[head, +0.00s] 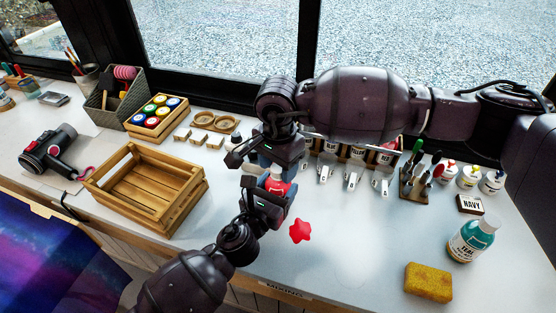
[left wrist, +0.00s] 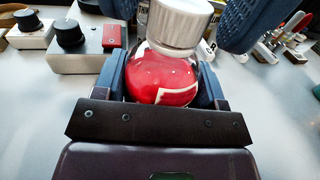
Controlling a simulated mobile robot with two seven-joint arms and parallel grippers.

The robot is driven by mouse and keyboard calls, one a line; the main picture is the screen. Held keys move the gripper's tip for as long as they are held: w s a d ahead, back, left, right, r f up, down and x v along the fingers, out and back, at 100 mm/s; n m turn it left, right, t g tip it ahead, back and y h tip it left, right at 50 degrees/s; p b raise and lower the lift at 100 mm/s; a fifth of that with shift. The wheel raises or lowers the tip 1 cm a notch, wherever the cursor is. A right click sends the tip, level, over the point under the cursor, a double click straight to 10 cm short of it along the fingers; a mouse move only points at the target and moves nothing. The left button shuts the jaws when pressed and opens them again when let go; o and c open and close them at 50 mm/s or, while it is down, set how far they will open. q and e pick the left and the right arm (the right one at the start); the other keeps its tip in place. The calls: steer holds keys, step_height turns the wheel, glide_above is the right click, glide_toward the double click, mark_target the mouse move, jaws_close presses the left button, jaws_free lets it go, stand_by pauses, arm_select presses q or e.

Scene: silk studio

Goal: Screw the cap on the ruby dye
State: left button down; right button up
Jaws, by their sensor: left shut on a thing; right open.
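The ruby dye bottle (left wrist: 165,78) is round and red with a pale label edge. My left gripper (head: 270,197) is shut on it; the blue fingers press its sides in the left wrist view (left wrist: 165,85). The bottle shows as a small red patch in the head view (head: 278,184). A white ribbed cap (left wrist: 180,22) sits on the bottle's top, slightly tilted in the wrist view; I cannot tell if it is tight. My right gripper (head: 272,152) is just above the bottle, open, with its blue textured fingers apart on either side of the cap.
A red star (head: 300,231) lies right of my left gripper. An empty wooden crate (head: 150,188) stands left. A teal bottle (head: 470,240), a NAVY block (head: 470,204) and a yellow sponge (head: 428,282) are at the right. Several white-clipped items line the back. The front middle is clear.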

steer(key=shift+c, duration=0.3)
steer(key=c, duration=0.9)
steer(key=m, duration=0.3)
steer(key=shift+m, duration=0.3)
steer(key=m, duration=1.1)
steer(key=o, duration=1)
